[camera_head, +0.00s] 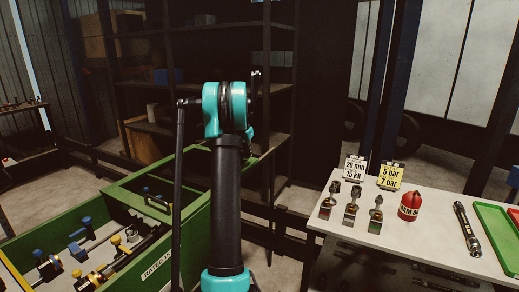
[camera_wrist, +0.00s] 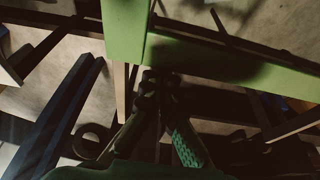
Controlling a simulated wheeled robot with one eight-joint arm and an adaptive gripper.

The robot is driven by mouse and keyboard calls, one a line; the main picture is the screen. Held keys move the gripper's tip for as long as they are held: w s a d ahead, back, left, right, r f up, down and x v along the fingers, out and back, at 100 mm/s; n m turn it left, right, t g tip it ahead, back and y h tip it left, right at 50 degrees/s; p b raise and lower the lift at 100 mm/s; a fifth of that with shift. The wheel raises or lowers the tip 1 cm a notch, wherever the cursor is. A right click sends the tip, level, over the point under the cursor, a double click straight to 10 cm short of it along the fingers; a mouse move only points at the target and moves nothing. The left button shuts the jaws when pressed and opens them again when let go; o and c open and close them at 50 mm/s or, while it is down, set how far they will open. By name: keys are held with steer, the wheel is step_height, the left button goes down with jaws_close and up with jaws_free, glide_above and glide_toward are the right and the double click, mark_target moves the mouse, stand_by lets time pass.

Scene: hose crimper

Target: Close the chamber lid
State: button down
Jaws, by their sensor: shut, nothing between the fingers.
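The green chamber (camera_head: 158,268), with a "RATED" label on its side, stands at the lower left in the head view. Its inside is exposed, with hose fittings (camera_head: 128,246) and blue and yellow clamp parts. A green frame (camera_head: 150,178) runs along its far side; I cannot tell whether this is the lid or the rim. In the wrist view, green beams (camera_wrist: 230,60) cross the top. My gripper (camera_wrist: 158,80) is shut and empty, its tips just below the green beam in that view; contact is unclear. In the head view my arm hides the gripper.
A white table (camera_head: 400,240) at the right holds several metal fittings (camera_head: 351,205), a red canister (camera_head: 409,205), a dark cylinder (camera_head: 467,228), two sign cards and a green tray (camera_head: 497,225). Dark shelves (camera_head: 225,45) stand behind my arm.

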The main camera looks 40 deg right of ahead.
steer(key=s+a, duration=0.3)
steer(key=a, duration=0.6)
steer(key=s+a, duration=0.4)
steer(key=a, duration=0.5)
steer(key=s+a, duration=0.4)
steer(key=a, duration=0.5)
steer(key=shift+s+a, duration=0.25)
steer(key=shift+a, duration=0.15)
